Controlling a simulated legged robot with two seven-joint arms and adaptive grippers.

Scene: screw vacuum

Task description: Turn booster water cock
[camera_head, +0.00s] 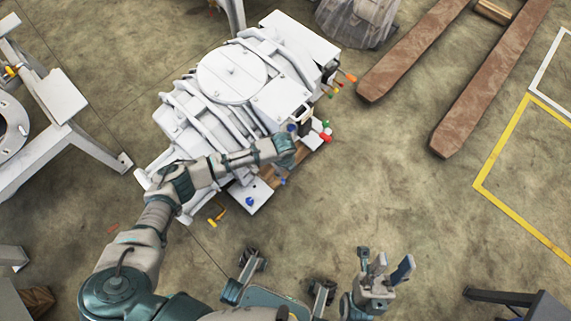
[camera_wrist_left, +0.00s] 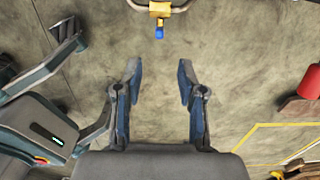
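The white screw vacuum machine (camera_head: 232,75) stands left of centre in the head view, with several coloured cocks along its right side. My left arm reaches over its lower edge, and the left gripper (camera_head: 285,150) is beside these fittings. In the left wrist view the left gripper (camera_wrist_left: 160,80) is open, with nothing between its fingers. A yellow fitting with a blue handle (camera_wrist_left: 159,31) shows ahead of the fingertips, apart from them. Another blue cock (camera_head: 250,201) is on the machine's lower plate. I cannot tell which is the booster water cock. My right gripper (camera_head: 385,264) is open and empty above the floor.
A red knob (camera_head: 326,138) is close to the left gripper; a red cylinder (camera_wrist_left: 311,82) shows at the wrist view's right edge. Brown beams (camera_head: 490,75) lie at upper right. A white frame (camera_head: 60,105) stands at left.

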